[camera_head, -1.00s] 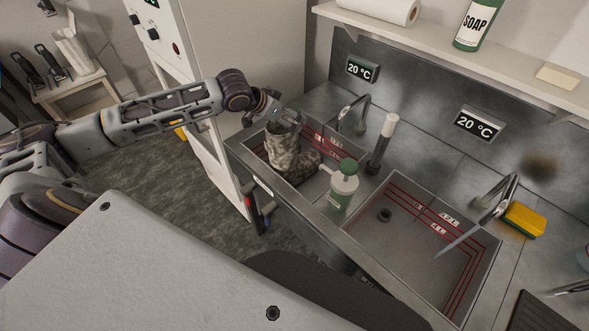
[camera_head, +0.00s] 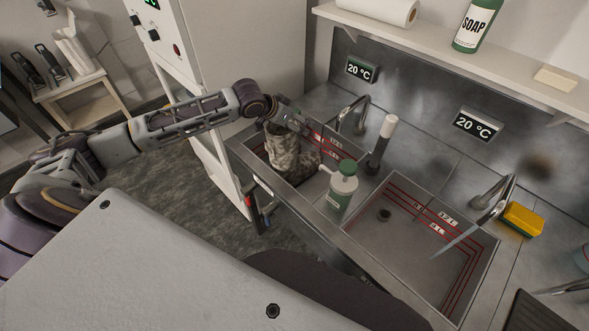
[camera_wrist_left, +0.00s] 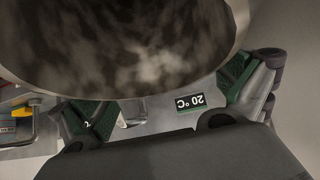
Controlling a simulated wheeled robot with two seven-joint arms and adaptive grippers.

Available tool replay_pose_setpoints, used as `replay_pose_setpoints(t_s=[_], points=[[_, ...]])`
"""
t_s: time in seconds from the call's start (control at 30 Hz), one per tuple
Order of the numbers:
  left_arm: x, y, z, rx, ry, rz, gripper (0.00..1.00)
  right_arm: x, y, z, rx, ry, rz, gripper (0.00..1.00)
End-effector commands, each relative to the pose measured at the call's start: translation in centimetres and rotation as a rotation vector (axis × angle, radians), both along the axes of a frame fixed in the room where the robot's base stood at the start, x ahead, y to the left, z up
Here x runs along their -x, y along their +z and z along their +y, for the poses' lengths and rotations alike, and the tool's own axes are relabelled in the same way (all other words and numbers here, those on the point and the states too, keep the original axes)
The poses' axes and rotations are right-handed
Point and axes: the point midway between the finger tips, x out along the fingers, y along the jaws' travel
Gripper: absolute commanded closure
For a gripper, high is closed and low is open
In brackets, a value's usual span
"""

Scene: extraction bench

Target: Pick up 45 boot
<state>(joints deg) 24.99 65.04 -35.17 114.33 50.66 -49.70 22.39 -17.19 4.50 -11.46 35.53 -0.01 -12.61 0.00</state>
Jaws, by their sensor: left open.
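A camouflage-patterned boot (camera_head: 287,153) stands upright in the left sink (camera_head: 257,162), its toe pointing right. In the left wrist view the boot (camera_wrist_left: 130,50) fills the upper middle, large and close, with its rim in shadow. My left gripper (camera_head: 298,122) is at the top of the boot's shaft in the head view. In the wrist view its two green-padded fingers (camera_wrist_left: 170,100) are spread apart, one on each side of the boot. I cannot tell whether the pads touch it. No number shows on the boot. My right gripper is not in view.
A green-and-white pump bottle (camera_head: 342,190) stands on the divider, close to the boot's toe. A faucet (camera_head: 356,112) and a white-topped cylinder (camera_head: 381,145) stand behind. The right sink (camera_head: 400,250) is largely empty. A yellow sponge (camera_head: 523,219) lies at the right.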

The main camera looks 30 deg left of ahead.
Motion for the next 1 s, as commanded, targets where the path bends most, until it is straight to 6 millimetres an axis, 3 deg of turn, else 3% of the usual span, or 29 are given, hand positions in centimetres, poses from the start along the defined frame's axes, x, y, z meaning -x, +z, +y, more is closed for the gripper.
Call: replay_pose_setpoints(t_s=[0.23, 0.9, 1.0], points=[[0.01, 0.02, -0.01, 0.0, 0.0, 0.0, 0.0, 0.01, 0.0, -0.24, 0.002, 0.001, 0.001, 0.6], [0.02, 0.02, 0.0, 0.0, 0.0, 0.0, 0.86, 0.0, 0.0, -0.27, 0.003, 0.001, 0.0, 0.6], [-0.08, 0.26, -0.02, 0.001, -0.001, -0.005, 0.86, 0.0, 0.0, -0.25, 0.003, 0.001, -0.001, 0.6]])
